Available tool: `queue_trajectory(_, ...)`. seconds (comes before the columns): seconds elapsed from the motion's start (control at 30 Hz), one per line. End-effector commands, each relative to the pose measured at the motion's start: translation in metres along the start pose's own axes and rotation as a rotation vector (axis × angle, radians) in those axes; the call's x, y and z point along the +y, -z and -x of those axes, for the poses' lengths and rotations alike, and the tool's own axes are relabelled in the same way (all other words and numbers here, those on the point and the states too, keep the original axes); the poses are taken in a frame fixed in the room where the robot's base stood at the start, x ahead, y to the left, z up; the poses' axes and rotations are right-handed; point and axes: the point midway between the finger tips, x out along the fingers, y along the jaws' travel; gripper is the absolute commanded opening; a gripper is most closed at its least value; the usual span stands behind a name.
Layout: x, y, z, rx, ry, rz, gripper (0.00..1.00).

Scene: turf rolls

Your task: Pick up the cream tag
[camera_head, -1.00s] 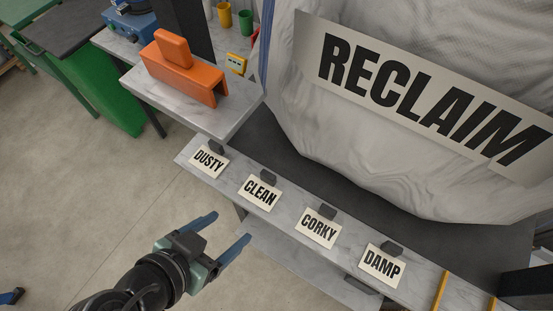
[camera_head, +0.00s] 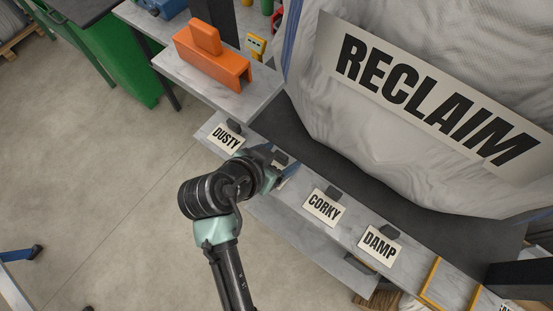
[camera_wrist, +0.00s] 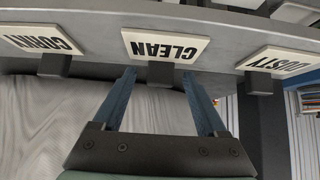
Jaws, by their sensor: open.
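Several cream tags with black lettering sit in dark clips along the grey shelf edge.
A large white bag with a RECLAIM sign (camera_head: 430,95) stands behind the shelf (camera_head: 300,226). An orange block (camera_head: 212,60) sits on a higher marble shelf at the upper left. Yellow strips (camera_head: 431,272) lie at the right.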

Motion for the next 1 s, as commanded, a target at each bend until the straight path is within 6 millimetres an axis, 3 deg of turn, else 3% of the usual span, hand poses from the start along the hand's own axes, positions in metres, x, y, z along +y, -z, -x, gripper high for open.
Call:
queue_trajectory(0.3, -0.0001, -0.0004, -0.0058, 0.000, 0.001, -0.001, 0.75)
queue_trajectory(0.7, -0.0002, -0.0005, -0.0054, 0.000, 0.001, -0.001, 0.03)
queue_trajectory(1.0, -0.0002, -0.0004, -0.0053, 0.001, 0.001, -0.001, 0.00)
